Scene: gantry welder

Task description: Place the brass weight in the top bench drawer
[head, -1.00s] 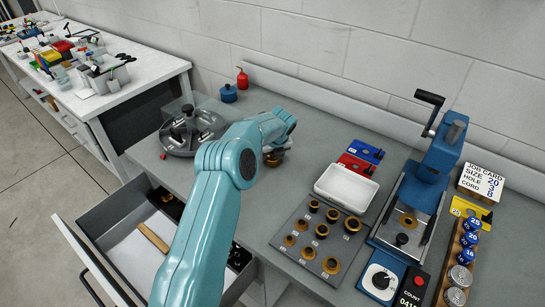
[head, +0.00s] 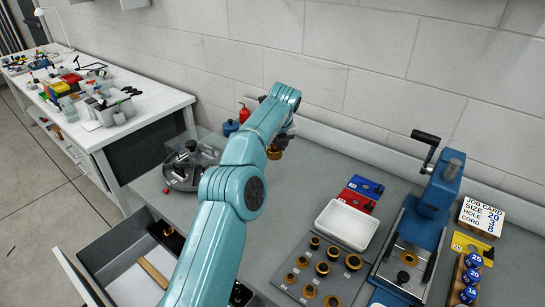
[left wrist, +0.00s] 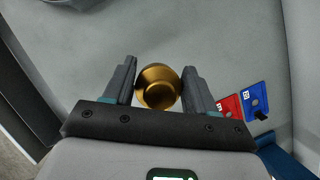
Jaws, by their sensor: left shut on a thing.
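My left gripper (left wrist: 158,88) is shut on the brass weight (left wrist: 158,85), a gold round piece between its two dark fingers in the left wrist view. In the head view the brass weight (head: 274,153) shows below the end of my left arm, above the grey bench, and the arm hides most of the gripper. The top bench drawer (head: 88,245) stands open at the lower left. It holds a wooden-handled tool and dark items with brass parts; my arm covers its right part. My right gripper is not in view.
A round grey turntable-like fixture (head: 180,178) stands on the bench left of my arm, with a blue container and a red can behind. A white tray (head: 346,225), a board of brass rings (head: 307,277) and a blue press (head: 432,205) stand to the right.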

